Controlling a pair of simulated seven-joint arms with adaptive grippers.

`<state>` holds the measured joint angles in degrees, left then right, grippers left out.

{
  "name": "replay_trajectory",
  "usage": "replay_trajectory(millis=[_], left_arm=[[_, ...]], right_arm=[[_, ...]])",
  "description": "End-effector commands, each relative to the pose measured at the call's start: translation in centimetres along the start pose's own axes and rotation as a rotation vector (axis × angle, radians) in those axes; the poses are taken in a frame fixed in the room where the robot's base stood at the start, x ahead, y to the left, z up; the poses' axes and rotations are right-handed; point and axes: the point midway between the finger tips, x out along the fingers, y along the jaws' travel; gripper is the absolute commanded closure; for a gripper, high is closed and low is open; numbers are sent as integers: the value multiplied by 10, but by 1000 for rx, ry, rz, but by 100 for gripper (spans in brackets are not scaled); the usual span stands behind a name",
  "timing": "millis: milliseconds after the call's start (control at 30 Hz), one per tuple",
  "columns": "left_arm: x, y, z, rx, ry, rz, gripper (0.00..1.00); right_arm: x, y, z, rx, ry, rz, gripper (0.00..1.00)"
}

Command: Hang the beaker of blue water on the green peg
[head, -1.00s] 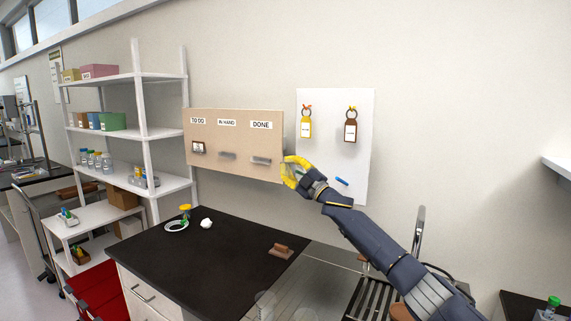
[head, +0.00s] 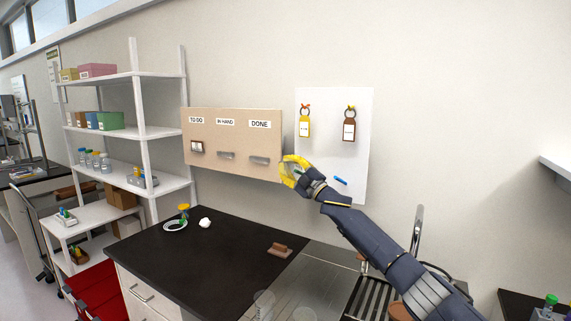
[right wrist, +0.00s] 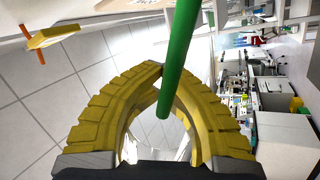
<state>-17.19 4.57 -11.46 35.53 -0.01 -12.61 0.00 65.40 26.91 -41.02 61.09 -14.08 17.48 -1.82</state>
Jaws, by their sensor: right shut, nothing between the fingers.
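My right gripper (head: 287,168) is at the left edge of the white wall panel, beside the wooden board. In the right wrist view its yellow fingers (right wrist: 157,68) are shut, tips together, with nothing held. The green peg (right wrist: 181,55) slants down across the fingertips in that view; I cannot tell whether it touches them. In the head view the hand hides most of the peg. No beaker with blue water can be made out in either view. My left gripper is not in view.
A blue peg (head: 340,181) is lower on the white panel (head: 326,110), with yellow and brown tagged items above. The board (head: 232,165) has small ledges. The black counter (head: 215,260) holds a brown block (head: 280,250). Faint clear glassware (head: 264,304) stands at the bottom.

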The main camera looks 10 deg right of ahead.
Motion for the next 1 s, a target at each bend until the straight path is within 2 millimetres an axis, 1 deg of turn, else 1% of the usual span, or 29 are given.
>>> replay_trajectory(millis=[567,1000], left_arm=[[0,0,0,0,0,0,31],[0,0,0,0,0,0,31]], right_arm=[[0,0,0,0,0,0,100],[0,0,9,0,0,0,100]])
